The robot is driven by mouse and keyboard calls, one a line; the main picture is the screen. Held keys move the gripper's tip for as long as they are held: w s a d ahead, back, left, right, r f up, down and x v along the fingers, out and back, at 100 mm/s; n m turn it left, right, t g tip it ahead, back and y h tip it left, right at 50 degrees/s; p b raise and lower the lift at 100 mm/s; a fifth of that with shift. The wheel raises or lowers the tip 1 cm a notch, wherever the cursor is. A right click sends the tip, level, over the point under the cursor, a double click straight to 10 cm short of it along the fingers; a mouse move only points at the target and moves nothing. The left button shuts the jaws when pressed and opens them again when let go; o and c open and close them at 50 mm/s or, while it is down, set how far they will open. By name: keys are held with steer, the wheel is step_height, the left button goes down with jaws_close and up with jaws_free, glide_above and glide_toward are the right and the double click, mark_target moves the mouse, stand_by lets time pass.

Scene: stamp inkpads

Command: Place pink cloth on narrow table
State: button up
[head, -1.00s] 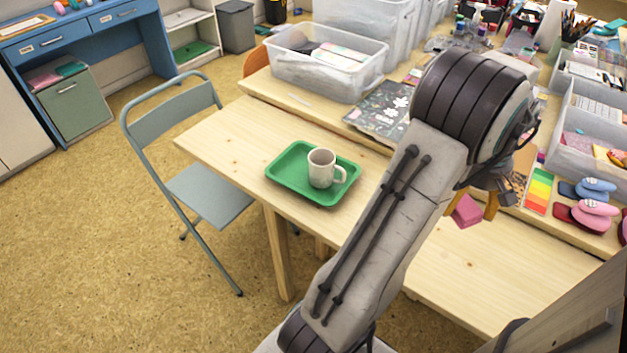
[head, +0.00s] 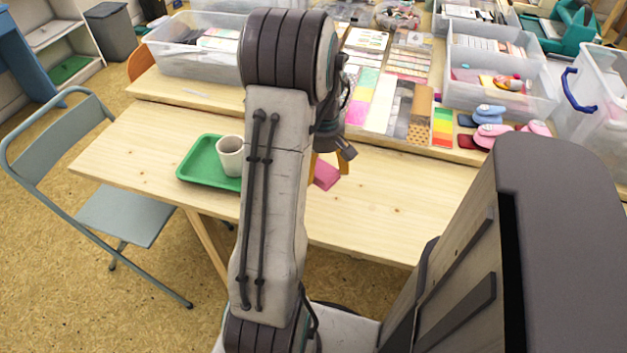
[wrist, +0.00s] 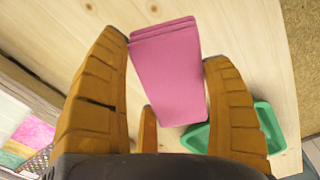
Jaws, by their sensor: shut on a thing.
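A folded pink cloth (head: 326,174) is held in my gripper (head: 328,165) above the light wooden narrow table (head: 380,205). In the wrist view the cloth (wrist: 168,75) lies between the orange fingers of my gripper (wrist: 165,85), with the pale table top (wrist: 235,45) beneath it. My gripper is shut on the cloth. In the head view my arm hides part of the table and the right part of the green tray (head: 195,166). The tray bears a white mug (head: 230,157).
Behind the narrow table, a second surface carries colour sheets (head: 381,104), a clear bin (head: 500,85) and pink and blue stamp pads (head: 490,122). A folding chair (head: 125,215) stands at the left. The table's right half looks clear.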

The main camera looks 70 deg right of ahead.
steer(key=shift+w+a+f, duration=0.2)
steer(key=shift+w+f, duration=0.35)
steer(key=shift+w, duration=0.35)
steer(key=shift+f+b, duration=0.4)
steer(key=shift+f, duration=1.65)
steer(key=shift+f, duration=0.15)
steer(key=o, duration=1.1)
steer(key=shift+o, duration=0.2)
step_height(320, 180, up, 12)
steer(key=shift+a+f+p, duration=0.1)
steer(key=shift+p, duration=0.9)
steer(key=shift+r, duration=0.3)
steer(key=shift+w, duration=0.1)
